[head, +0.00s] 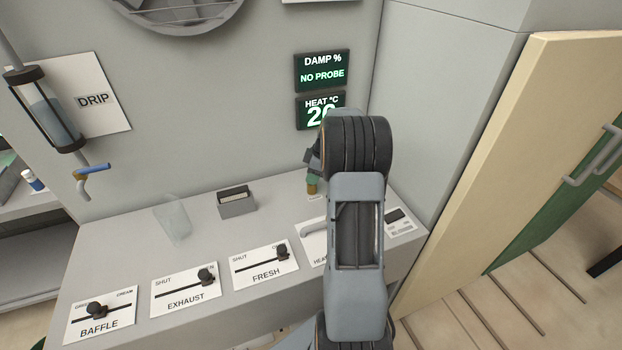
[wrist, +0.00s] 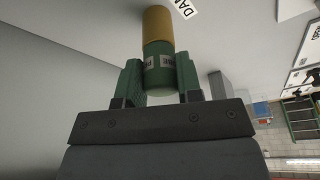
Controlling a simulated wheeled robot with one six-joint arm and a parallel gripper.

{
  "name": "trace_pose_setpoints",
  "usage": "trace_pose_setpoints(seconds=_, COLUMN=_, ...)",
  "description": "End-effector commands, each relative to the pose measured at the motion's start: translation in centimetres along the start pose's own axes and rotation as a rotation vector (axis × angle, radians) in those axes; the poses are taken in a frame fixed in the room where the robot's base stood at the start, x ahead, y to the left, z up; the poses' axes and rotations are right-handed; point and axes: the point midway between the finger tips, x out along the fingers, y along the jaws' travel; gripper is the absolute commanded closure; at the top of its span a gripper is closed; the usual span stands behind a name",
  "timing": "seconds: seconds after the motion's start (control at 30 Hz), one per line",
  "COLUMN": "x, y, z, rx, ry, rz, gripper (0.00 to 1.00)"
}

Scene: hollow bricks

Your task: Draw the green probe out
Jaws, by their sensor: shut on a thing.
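The green probe (wrist: 159,76) has a green body with a pale label band and a brass-yellow lower part. It sits between the two green fingers of my gripper (wrist: 160,70), which is shut on it. In the head view the probe (head: 312,186) shows as a small green and brass piece just left of my arm, above the back of the counter. A small white label shows beside its brass end; I cannot tell whether that end touches the counter. The damp display (head: 322,71) reads "NO PROBE".
The grey counter (head: 120,250) carries the baffle (head: 101,314), exhaust (head: 186,289) and fresh (head: 265,264) sliders along its front. A clear glass (head: 172,221) and a small grey holder (head: 237,202) stand left of the probe. A grey panel (head: 445,110) rises at right.

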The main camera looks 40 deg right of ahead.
Motion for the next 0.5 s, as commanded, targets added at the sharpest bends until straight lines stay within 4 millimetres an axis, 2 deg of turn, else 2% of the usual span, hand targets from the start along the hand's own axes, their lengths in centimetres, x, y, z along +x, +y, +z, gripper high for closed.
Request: trace_pose_setpoints(seconds=0.5, x=-1.1, y=0.0, z=-0.3, rx=0.0, ry=0.0, rz=0.0, gripper=0.9)
